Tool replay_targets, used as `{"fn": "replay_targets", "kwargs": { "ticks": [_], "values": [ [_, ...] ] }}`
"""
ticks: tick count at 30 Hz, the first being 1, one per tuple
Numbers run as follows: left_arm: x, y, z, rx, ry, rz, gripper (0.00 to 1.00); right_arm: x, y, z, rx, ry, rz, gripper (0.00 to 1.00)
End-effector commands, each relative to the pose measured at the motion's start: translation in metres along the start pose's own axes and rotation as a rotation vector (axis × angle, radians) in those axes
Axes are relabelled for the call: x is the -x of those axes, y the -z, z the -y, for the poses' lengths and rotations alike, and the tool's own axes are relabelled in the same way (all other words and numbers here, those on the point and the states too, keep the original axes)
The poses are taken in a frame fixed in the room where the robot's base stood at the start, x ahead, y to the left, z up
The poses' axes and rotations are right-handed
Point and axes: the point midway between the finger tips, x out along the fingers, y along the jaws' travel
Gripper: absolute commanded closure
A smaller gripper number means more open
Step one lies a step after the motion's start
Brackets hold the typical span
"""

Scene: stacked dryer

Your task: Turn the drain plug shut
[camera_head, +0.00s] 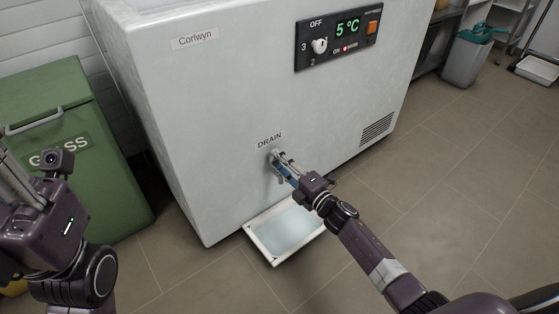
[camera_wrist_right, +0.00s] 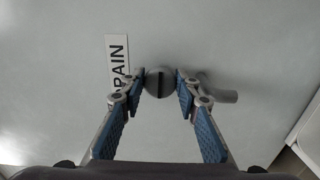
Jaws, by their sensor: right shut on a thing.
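The drain plug (camera_wrist_right: 158,84) is a round grey knob with a dark slot across its face, on the front of the white chest freezer (camera_head: 225,110). The slot looks nearly upright in the right wrist view. My right gripper (camera_head: 279,162) reaches the plug beside the DRAIN label (camera_head: 270,139). Its two blue-padded fingers are shut on the plug, one on each side. In the head view the gripper hides most of the plug. A grey spout (camera_wrist_right: 219,94) sticks out beside the plug. My left gripper (camera_head: 14,185) is at the left edge, partly cut off.
A shallow white tray (camera_head: 272,262) holding clear liquid lies on the floor under the drain. A green GLASS bin (camera_head: 112,185) stands at left. Open tiled floor lies to the right.

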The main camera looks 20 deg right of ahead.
Motion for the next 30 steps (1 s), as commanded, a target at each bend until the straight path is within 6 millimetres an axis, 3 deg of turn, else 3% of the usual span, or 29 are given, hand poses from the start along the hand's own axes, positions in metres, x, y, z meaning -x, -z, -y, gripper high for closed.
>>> {"fn": "replay_targets", "kwargs": {
  "ticks": [11, 12, 15, 25, 30],
  "values": [
    [0.001, 0.000, 0.000, 0.001, 0.001, 0.002, 0.68, 0.000, -0.001, 0.001, -0.007, 0.001, 0.003, 0.95],
    [0.001, 0.000, 0.000, 0.001, 0.001, 0.002, 0.68, 0.000, -0.001, 0.001, -0.007, 0.001, 0.003, 0.66],
    [0.001, 0.000, 0.000, 0.001, 0.001, 0.002, 0.68, 0.000, -0.001, 0.001, -0.007, 0.001, 0.002, 0.55],
    [0.000, -0.001, 0.000, -0.002, -0.005, -0.001, 0.68, 0.002, 0.000, 0.001, -0.005, 0.001, 0.001, 0.54],
    [0.000, -0.001, 0.000, -0.001, -0.003, -0.001, 0.68, 0.019, -0.001, 0.002, -0.005, 0.003, 0.002, 0.54]
  ]
}}
